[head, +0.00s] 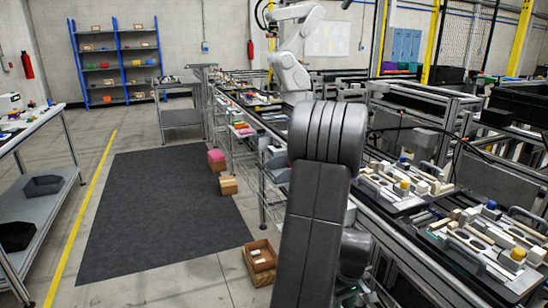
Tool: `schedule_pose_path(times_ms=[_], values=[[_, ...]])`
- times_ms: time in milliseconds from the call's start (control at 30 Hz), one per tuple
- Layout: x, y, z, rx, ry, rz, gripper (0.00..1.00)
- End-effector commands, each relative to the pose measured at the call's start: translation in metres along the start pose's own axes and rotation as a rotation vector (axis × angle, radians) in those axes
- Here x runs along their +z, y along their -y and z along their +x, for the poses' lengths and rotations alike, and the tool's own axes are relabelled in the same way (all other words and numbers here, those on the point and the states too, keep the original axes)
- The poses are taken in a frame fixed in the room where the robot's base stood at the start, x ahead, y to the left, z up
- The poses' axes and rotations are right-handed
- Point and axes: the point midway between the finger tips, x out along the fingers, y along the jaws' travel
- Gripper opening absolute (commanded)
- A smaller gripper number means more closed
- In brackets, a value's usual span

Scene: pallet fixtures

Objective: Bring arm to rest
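My arm shows in the head view as a large dark grey, rounded link in the middle foreground, reaching down to the bottom edge. A lighter joint of mine with a small green light shows beside it at the lower right. My gripper is not in view, so its opening and anything in it cannot be seen. Two pallet fixtures, a farther one (397,205) and a nearer one (468,268), lie on the line to the right of my arm. They carry light blocks, pegs and yellow and blue round parts. My arm hides part of the line behind it.
A conveyor line (262,126) runs back from my arm, with another white robot arm (291,75) beyond. A wooden box (259,262) stands on the floor left of my arm. A dark mat (150,215) gives free floor. A white table (28,128) stands far left.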

Motion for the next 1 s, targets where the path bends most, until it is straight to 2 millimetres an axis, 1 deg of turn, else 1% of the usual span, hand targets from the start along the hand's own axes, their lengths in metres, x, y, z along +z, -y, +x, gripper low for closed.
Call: schedule_pose_path(times_ms=[33, 100, 267, 333, 833, 1000], values=[[0.001, 0.001, 0.008, -0.003, 0.003, 0.0, 0.34], [0.001, 0.001, 0.016, -0.002, 0.003, 0.0, 0.34], [0.001, 0.001, 0.027, -0.001, 0.001, 0.0, 0.34], [0.0, 0.0, 0.023, 0.0, 0.0, 0.0, 0.34], [0.0, 0.0, 0.021, 0.002, -0.002, 0.0, 0.34], [-0.001, -0.001, -0.003, 0.003, -0.003, 0.0, 0.34]])
